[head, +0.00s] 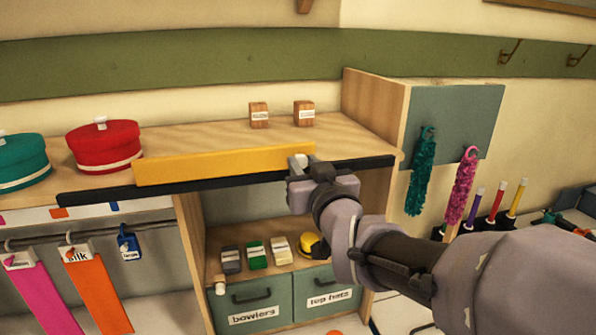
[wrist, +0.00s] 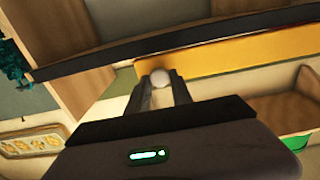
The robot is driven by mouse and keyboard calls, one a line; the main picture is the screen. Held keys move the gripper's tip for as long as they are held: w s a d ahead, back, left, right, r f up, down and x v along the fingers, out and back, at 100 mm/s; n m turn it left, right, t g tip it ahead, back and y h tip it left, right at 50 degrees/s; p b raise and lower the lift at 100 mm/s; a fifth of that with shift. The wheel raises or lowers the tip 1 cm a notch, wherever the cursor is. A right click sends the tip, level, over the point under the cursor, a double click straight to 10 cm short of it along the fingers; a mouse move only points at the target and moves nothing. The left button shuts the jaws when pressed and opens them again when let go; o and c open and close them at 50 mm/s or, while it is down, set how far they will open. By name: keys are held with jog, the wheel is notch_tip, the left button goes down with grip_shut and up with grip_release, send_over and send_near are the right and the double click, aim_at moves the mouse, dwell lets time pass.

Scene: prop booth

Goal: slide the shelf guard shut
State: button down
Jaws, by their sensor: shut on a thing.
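The shelf guard (head: 215,166) is a long yellow panel standing upright on the black rail (head: 100,196) along the shelf's front edge. It covers the middle stretch; rail shows bare at both ends. The guard also shows in the wrist view (wrist: 215,58). A pale round knob (head: 302,158) sits at its right end. My gripper (head: 308,174) is at the front of the shelf, shut on this knob. In the wrist view the knob (wrist: 161,76) shows between the two fingertips. The gripper hides part of the guard's right end.
Red (head: 105,148) and teal (head: 20,163) round boxes stand on the shelf at left. Two small wooden blocks (head: 259,115) stand behind the guard. Drawers (head: 252,304) and several small items lie below. Feather boas (head: 424,172) hang at right.

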jog(key=w+d, duration=0.2)
jog(key=d, duration=0.6)
jog(key=w+d+p, duration=0.1)
jog(key=w+d, duration=0.1)
jog(key=d, duration=0.7)
jog(key=shift+w+p, duration=0.3)
jog(key=shift+w, duration=0.1)
jog(key=shift+r, duration=0.1)
jog(key=c, duration=1.3)
grip_release()
jog(key=shift+o, duration=0.7)
jog(key=shift+w+d, duration=0.1)
jog(key=shift+d, duration=0.1)
jog(key=shift+a, duration=0.1)
